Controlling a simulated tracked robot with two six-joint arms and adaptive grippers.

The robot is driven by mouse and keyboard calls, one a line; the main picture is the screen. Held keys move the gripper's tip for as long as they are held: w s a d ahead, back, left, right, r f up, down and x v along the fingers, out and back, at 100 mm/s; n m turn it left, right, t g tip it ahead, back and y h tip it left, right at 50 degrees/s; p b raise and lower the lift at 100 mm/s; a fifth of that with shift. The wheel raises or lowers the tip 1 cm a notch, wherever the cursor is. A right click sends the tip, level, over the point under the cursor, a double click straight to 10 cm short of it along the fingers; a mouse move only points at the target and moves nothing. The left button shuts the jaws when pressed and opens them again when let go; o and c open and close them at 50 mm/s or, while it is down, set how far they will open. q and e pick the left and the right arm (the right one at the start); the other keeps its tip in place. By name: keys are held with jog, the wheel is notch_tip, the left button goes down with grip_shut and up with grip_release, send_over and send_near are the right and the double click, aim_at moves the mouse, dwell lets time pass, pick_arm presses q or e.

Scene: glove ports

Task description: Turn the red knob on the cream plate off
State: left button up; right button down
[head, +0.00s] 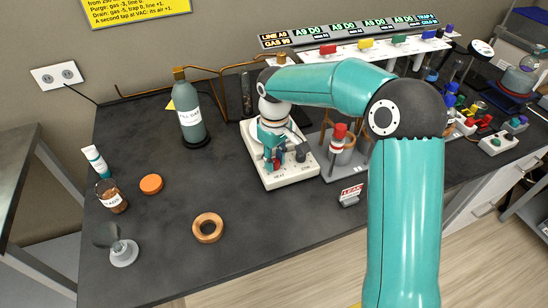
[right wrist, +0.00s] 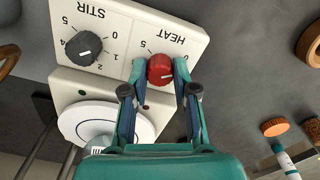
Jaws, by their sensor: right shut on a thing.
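The cream plate (right wrist: 120,28) is the front of a hotplate stirrer, which stands on the dark bench in the head view (head: 291,180). In the right wrist view it appears upside down, with HEAT and STIR scales. The red knob (right wrist: 160,67) sits under the HEAT label, a pale mark on its face; which number it points at is covered. My right gripper (right wrist: 160,74) is shut on the red knob, one finger on each side. In the head view the right gripper (head: 273,163) reaches down over the plate and mostly hides the knob. My left gripper is not in view.
A dark STIR knob (right wrist: 83,48) sits beside the red one, close to a finger. A red-capped trap (head: 339,140) stands just right of the stirrer. A labelled bottle (head: 190,115) stands behind left. A cork ring (head: 208,228) lies at the front; bench around it is clear.

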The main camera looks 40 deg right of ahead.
jog(key=shift+w+r+n, duration=0.15)
jog(key=shift+n, duration=0.15)
jog(key=c, duration=1.2)
grip_release()
notch_tip(320, 180, up, 12)
jog(key=shift+f, duration=0.1)
